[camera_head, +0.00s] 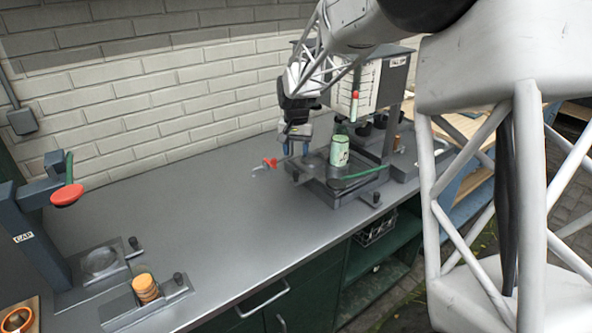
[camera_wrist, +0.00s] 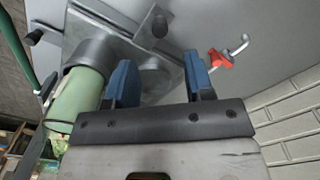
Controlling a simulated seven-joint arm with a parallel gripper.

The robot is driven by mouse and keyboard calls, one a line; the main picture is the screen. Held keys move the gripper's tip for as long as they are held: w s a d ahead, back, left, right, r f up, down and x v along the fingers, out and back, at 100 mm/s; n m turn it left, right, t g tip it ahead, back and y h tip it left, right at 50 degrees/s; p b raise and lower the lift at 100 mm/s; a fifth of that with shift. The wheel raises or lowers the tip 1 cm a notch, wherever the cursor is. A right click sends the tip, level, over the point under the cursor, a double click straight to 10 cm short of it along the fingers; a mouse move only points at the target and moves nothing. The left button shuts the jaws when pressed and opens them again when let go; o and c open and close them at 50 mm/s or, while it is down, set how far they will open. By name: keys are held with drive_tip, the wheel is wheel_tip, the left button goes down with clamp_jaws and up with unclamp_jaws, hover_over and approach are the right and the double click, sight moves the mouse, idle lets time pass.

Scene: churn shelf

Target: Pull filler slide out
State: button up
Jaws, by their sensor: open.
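The filler (camera_head: 366,85) stands at the back right of the bench, a pale box on a post with a label. At its base is a dark grey slide plate (camera_head: 352,196) with a black knob (camera_head: 376,198) at its front right. A pale green can (camera_head: 341,151) stands over the base. My gripper (camera_head: 295,154) is open and empty, with its blue fingers pointing down at the left of the base. In the wrist view, the gripper (camera_wrist: 162,78) has the grey base between and beyond its fingers. The green can (camera_wrist: 84,98) is beside the left finger, and a black knob (camera_wrist: 160,25) lies beyond.
A red-handled metal tap (camera_head: 269,163) is close to my gripper's left. At the bench's left end stand a capping press (camera_head: 30,222) with a red knob and a slide holding stacked orange lids (camera_head: 146,287). The middle of the bench is clear. A brick wall stands behind.

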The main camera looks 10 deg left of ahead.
sight(296, 171)
drive_tip(key=shift+f, duration=3.75)
drive_tip(key=shift+c, duration=0.4)
clamp_jaws()
